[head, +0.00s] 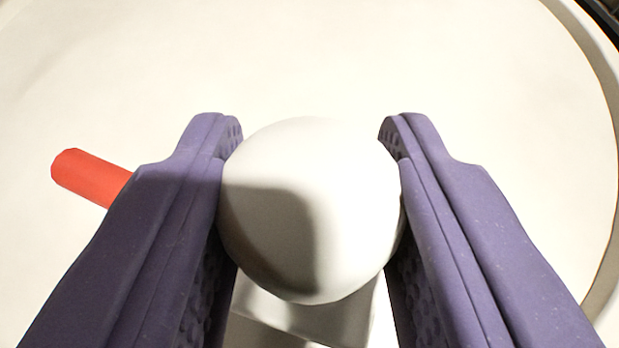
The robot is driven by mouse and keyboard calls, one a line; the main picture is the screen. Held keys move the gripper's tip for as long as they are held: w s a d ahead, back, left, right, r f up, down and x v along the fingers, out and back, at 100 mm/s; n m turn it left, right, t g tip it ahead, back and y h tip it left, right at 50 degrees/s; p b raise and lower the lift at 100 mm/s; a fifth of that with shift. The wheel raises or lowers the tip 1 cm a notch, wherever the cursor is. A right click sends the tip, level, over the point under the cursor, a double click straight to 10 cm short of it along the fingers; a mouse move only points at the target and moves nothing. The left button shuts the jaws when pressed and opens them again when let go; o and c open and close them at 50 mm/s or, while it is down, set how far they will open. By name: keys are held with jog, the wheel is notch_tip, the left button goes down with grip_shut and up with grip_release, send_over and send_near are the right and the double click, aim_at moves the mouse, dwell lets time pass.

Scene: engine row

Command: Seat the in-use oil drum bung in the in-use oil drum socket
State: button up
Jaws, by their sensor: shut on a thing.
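My gripper (311,135) has two purple fingers, one on each side of a smooth white round knob, and is shut on it. I take this knob to be the in-use oil drum bung (300,215). A paler, blocky white part shows just below the knob, and I cannot tell whether it belongs to the bung. The left finger's shadow falls across the knob's lower left. I cannot make out the socket; the knob and fingers hide what lies beneath them.
A broad, pale round surface (300,60) fills the background, with a curved rim (606,110) at the right. A red rod (88,177) shows at the left, its right end hidden behind the left finger. The pale surface beyond the fingertips is clear. A dark object is at the top right corner.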

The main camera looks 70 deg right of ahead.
jog(key=o, duration=1.2)
jog(key=shift+c, duration=0.2)
jog(key=p+v, duration=0.1)
jog(key=v, duration=0.6)
jog(key=shift+a+r+p, duration=0.1)
jog(key=shift+a+p, duration=0.05)
jog(key=shift+p, duration=0.15)
jog(key=shift+s+a, duration=0.15)
jog(key=shift+a, duration=0.05)
